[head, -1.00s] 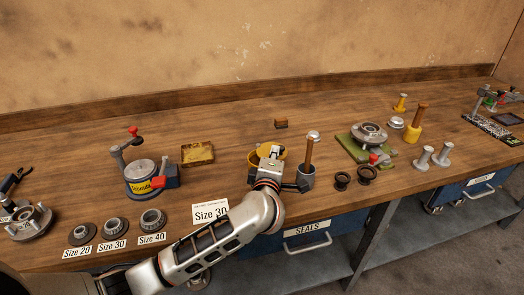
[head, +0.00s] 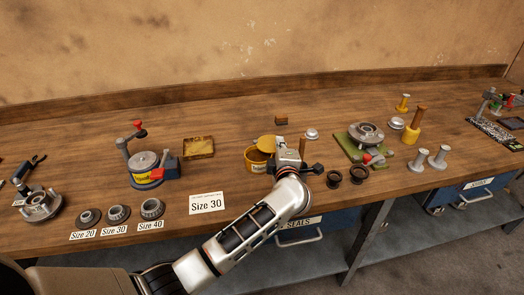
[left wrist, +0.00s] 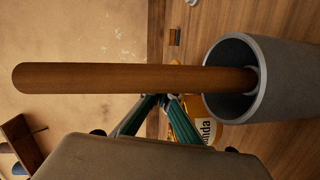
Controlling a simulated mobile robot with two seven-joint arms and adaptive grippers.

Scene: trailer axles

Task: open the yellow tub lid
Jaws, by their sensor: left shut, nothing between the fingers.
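The yellow tub (head: 256,165) stands on the bench left of my left gripper in the head view. Its dark inside shows, and its yellow lid (head: 266,143) stands tilted up at the back of the rim. My left gripper (head: 291,147) is beside the tub, on its right, and appears apart from the lid. In the left wrist view the fingers (left wrist: 162,99) are together and empty. Part of the tub (left wrist: 206,128), with lettering, shows beyond them. My right gripper is not in view.
A grey cup (left wrist: 285,85) with a brown-handled tool (left wrist: 130,78) is close to my left gripper, mostly hidden in the head view. Two dark rings (head: 346,175) lie to the right.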

